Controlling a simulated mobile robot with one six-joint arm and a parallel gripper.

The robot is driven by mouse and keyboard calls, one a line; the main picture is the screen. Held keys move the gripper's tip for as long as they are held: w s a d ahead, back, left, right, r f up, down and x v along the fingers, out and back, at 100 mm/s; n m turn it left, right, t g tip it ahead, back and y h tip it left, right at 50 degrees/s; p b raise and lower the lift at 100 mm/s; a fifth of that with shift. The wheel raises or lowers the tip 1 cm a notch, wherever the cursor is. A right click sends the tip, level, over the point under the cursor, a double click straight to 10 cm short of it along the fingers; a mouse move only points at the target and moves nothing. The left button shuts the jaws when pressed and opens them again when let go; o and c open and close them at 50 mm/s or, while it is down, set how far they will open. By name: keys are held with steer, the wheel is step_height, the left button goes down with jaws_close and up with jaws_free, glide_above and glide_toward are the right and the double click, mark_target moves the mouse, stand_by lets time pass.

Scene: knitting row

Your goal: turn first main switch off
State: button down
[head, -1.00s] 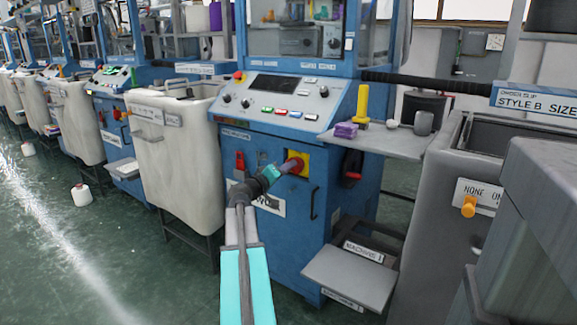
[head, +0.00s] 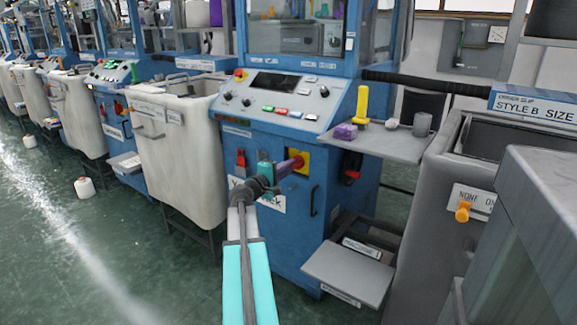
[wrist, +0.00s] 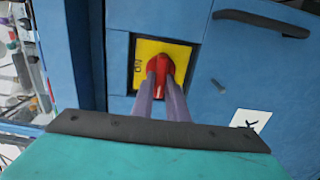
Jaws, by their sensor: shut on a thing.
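The main switch is a red rotary knob (wrist: 161,67) on a yellow plate (wrist: 177,52) in a recess of the blue machine cabinet. In the wrist view the knob sits between the two fingertips, and the plate reads "ON" at its left side. In the head view the yellow plate (head: 303,158) shows on the front of the nearest machine. My gripper (head: 292,165) reaches it from the left and covers most of the knob there. My gripper (wrist: 160,80) is shut on the red knob. Whether the knob is turned is hard to tell.
A black handle (wrist: 262,22) is beside the switch in the wrist view. A red-handled item (head: 241,158) hangs left of the switch. A grey side shelf (head: 385,143) holds a yellow spool and a purple block. A low grey step (head: 348,273) juts out below right.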

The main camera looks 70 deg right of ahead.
stand_by(0.3)
steer(key=c, duration=1.7)
jaws_free()
steer(key=shift+c, duration=0.2)
steer(key=shift+a, duration=0.1)
steer(key=p+v, duration=0.2)
steer(key=v, duration=1.1)
steer(key=shift+a, duration=0.3)
steer(key=shift+w, duration=0.1)
